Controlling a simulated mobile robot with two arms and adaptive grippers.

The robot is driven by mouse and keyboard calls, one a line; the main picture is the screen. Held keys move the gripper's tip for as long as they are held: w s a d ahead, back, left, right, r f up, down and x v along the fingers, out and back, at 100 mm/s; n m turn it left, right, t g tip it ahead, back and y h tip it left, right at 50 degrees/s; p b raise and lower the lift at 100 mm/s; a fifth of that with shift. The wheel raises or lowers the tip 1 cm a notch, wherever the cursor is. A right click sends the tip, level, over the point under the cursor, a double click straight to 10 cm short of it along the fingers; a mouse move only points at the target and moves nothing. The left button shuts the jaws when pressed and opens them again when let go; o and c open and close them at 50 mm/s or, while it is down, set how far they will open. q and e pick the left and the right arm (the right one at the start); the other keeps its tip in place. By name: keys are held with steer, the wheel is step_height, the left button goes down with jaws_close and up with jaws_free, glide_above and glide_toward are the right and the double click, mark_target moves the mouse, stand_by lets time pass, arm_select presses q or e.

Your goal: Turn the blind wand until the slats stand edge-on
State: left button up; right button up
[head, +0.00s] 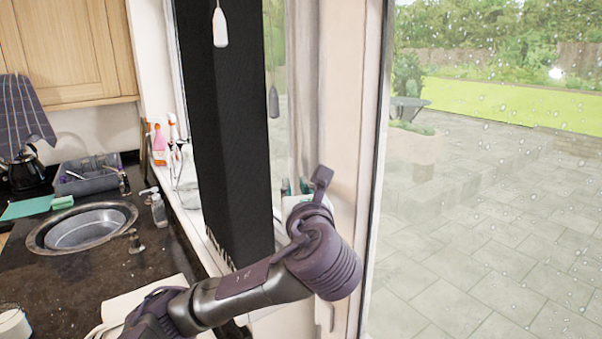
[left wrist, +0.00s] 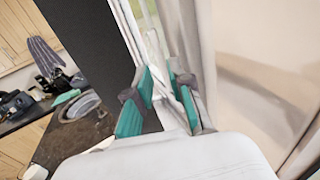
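The blind (head: 225,130) is a tall dark panel at the window in the head view; I cannot make out single slats or their tilt. It also shows as a dark slanting band in the left wrist view (left wrist: 95,45). A white cord pull (head: 220,28) hangs in front of its top. I cannot clearly pick out the wand. My left gripper (head: 292,187) is to the right of the blind, mostly hidden behind my wrist. In the left wrist view its teal-padded fingers (left wrist: 160,100) stand apart, with pale strips showing between them. I cannot tell whether these touch it. My right gripper is out of view.
The window frame (head: 350,120) rises close behind my left wrist. Spray bottles (head: 157,140) stand on the sill to the left of the blind. A sink (head: 82,228), a dish rack (head: 88,176) and a soap bottle (head: 159,210) are on the dark counter.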

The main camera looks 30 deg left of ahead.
mark_target(292, 176)
arm_select(q)
steer(key=p+x, duration=0.1)
steer(key=x, duration=0.6)
steer(key=shift+w, duration=0.1)
jaws_close()
